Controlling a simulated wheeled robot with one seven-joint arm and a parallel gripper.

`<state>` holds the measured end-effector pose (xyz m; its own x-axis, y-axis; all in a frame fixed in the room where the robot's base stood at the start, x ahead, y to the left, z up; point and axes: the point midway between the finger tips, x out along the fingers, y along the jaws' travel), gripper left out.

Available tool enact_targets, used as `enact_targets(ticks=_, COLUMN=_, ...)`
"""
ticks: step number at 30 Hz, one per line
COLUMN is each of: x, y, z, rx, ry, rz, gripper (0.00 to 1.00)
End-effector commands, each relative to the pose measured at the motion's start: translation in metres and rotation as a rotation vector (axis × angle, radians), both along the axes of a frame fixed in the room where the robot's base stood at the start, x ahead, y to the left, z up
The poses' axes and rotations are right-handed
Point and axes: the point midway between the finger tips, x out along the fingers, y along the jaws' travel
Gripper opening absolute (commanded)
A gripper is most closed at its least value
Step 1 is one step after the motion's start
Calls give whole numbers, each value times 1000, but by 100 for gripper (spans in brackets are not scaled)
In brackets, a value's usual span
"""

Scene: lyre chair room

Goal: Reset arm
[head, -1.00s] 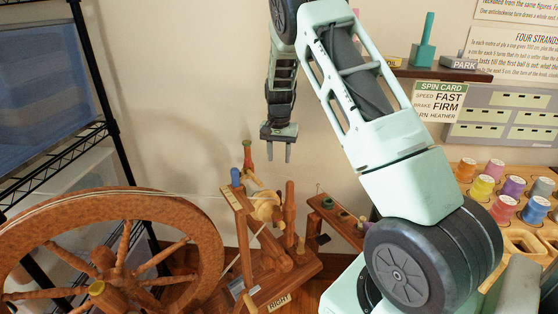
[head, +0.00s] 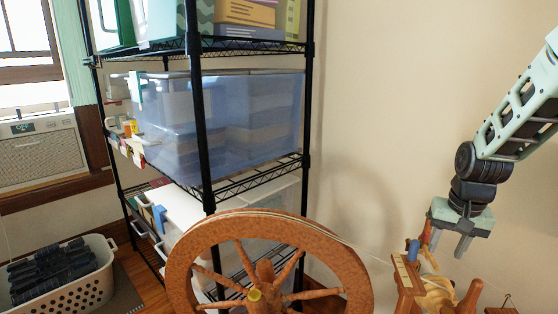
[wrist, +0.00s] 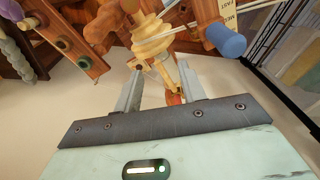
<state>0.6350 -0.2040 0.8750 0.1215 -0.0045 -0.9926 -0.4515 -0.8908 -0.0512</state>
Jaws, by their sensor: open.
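My gripper (head: 449,245) hangs at the right of the head view, fingers pointing down, beside the top of the wooden spinning wheel's flyer part. Its two fingers are apart. In the wrist view my gripper (wrist: 157,92) shows its fingers spread, with a red-topped wooden peg (wrist: 174,97) and a pale yellow bobbin (wrist: 153,38) beyond them. I see nothing held. I cannot tell whether a finger touches the peg. The blue-capped peg (wrist: 225,40) is to the right of the fingers in the wrist view and also shows in the head view (head: 413,250).
The large wooden drive wheel (head: 268,270) stands left of my gripper. A black wire shelf (head: 308,120) with blue bins (head: 220,125) is behind it. A white basket (head: 75,280) sits on the floor at left. Bare wall lies between shelf and arm.

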Motion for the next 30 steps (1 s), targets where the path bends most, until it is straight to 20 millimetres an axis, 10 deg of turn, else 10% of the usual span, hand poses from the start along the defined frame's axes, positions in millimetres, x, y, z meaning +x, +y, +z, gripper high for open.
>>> enact_targets(ticks=12, x=-116, y=86, z=21, rx=-80, ry=-110, rz=472, gripper=41)
enact_targets(ticks=24, x=-191, y=228, z=119, rx=-20, ry=11, rz=939, gripper=41)
enact_targets(ticks=30, x=-238, y=262, z=146, rx=-19, ry=70, rz=1114, gripper=41)
